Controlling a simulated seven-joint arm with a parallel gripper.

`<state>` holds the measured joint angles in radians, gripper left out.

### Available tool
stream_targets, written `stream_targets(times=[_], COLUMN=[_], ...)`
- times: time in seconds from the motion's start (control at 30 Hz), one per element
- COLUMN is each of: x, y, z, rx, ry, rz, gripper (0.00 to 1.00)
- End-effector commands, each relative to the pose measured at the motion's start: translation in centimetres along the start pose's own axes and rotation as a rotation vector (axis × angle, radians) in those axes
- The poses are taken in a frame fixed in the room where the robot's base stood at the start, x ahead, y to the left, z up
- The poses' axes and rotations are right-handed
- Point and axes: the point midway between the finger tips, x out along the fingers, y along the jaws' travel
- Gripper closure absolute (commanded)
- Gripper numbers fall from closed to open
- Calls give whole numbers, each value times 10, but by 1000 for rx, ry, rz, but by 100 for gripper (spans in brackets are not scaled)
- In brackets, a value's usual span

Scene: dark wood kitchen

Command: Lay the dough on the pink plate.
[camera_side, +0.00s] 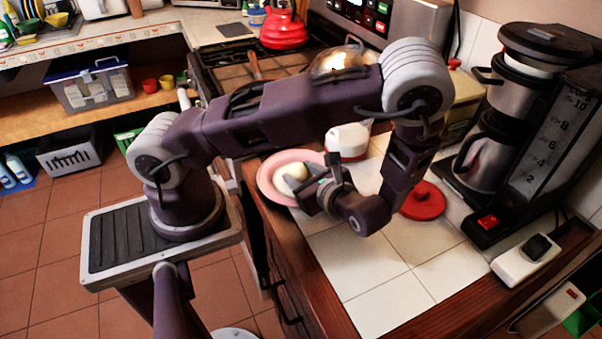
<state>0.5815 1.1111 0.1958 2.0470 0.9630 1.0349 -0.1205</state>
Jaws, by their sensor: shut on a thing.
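The pink plate (271,173) lies on the white tiled counter near its left edge. The dough (291,172) is a pale rounded lump that shows over the plate. My gripper (300,184) is at the plate's lower right part, shut on the dough. The gripper and wrist hide part of the plate and part of the dough. I cannot tell whether the dough touches the plate.
A red lid (423,202) lies right of my wrist. A white container (347,140) stands behind the plate. A coffee maker (530,120) and a power socket block (520,262) are at the right. The front tiles (375,280) are clear.

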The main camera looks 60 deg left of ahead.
Motion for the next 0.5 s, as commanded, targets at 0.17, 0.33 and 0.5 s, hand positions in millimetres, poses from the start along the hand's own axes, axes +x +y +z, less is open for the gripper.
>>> stream_targets(times=[0.17,0.33,0.5], x=[1,1,-2], y=[0,0,0], z=[-2,-2,1], rx=[0,0,-1], ry=[0,0,1], rz=[0,0,0], gripper=[45,35,35])
